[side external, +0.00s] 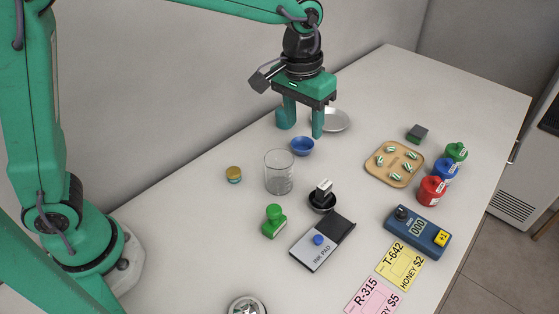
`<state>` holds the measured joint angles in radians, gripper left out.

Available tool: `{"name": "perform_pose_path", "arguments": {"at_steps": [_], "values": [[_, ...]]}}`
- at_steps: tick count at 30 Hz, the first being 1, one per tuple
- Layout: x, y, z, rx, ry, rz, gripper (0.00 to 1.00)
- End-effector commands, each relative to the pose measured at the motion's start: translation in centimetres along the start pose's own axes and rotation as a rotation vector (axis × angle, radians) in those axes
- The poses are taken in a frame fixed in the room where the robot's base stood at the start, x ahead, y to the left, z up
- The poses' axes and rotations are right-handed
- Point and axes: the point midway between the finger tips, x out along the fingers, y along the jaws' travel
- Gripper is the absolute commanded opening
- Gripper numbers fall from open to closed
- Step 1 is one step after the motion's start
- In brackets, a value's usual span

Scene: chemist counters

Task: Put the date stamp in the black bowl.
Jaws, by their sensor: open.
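The black bowl (321,206) stands on the counter near the middle of the view. A small black stamp with a white part, which looks like the date stamp (323,188), sits in the bowl and sticks up above its rim. My gripper (302,129) is open, pointing down, with its green fingers apart and nothing between them. It is toward the back of the counter, apart from the stamp, near the small blue bowl. The stamp's lower end is hidden inside the black bowl.
A glass beaker (279,173) and the blue bowl (302,146) stand between gripper and black bowl. A green stamp (274,221) and an ink pad (321,245) are in front. A wooden tray (371,172), bottles (432,190) and a blue counter device (418,230) stand right.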

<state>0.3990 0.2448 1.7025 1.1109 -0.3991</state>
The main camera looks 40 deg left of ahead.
Motion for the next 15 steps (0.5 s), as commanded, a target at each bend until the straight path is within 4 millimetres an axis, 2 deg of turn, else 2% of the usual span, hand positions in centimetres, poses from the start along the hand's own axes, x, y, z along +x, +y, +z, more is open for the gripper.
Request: {"name": "perform_pose_path", "arguments": {"at_steps": [1,6,15], "values": [[-1.0,-1.2,0.6,-0.005,0.019,0.006,0.48],[-3.4,-4.5,2.7,-0.004,0.077,0.019,0.48],[-6.2,-9.8,7.4,-0.003,0.182,0.027,0.48]]}}
